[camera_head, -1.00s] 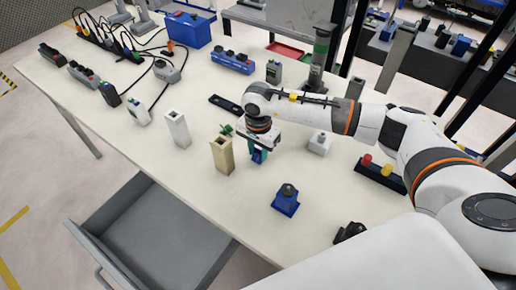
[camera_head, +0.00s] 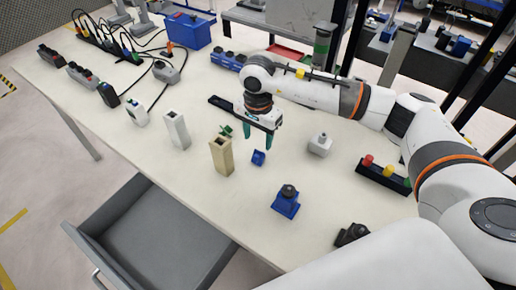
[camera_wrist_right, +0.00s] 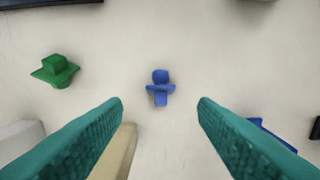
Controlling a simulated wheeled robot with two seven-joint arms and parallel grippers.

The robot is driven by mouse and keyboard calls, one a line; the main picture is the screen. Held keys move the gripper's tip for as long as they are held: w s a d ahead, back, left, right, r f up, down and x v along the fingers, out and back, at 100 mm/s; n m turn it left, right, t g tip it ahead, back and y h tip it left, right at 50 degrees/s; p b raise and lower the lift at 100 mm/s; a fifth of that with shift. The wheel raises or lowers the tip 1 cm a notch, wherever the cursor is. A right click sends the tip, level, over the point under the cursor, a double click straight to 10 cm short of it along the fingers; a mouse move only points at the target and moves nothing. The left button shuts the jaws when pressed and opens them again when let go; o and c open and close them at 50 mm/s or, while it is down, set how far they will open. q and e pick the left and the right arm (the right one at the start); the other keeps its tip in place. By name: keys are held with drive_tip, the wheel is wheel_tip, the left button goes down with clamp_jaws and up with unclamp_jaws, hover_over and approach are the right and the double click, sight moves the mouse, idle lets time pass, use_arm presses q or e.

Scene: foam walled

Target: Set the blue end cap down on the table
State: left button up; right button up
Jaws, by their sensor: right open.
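The blue end cap (camera_head: 258,158) lies on the white table (camera_head: 215,225), just right of the beige square post. In the right wrist view the blue end cap (camera_wrist_right: 160,88) shows on the bare table top, centred between the fingers and apart from them. My right gripper (camera_head: 257,142) is open and empty above the table, its teal fingers up and behind the cap. In the right wrist view the fingers of the right gripper (camera_wrist_right: 160,105) are wide apart. My left gripper is not in view.
The beige post (camera_head: 222,157) and a white post (camera_head: 177,130) stand left of the cap. A green cap (camera_wrist_right: 55,70) lies close by. A blue block with a dark knob (camera_head: 286,202) and a grey block (camera_head: 320,145) stand to the right. An open drawer (camera_head: 150,245) is at front left.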

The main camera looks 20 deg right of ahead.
wheel_tip(320, 180, up, 6)
drive_tip(key=shift+f+b, duration=0.15)
drive_tip(key=shift+b, duration=0.2)
idle(0.4)
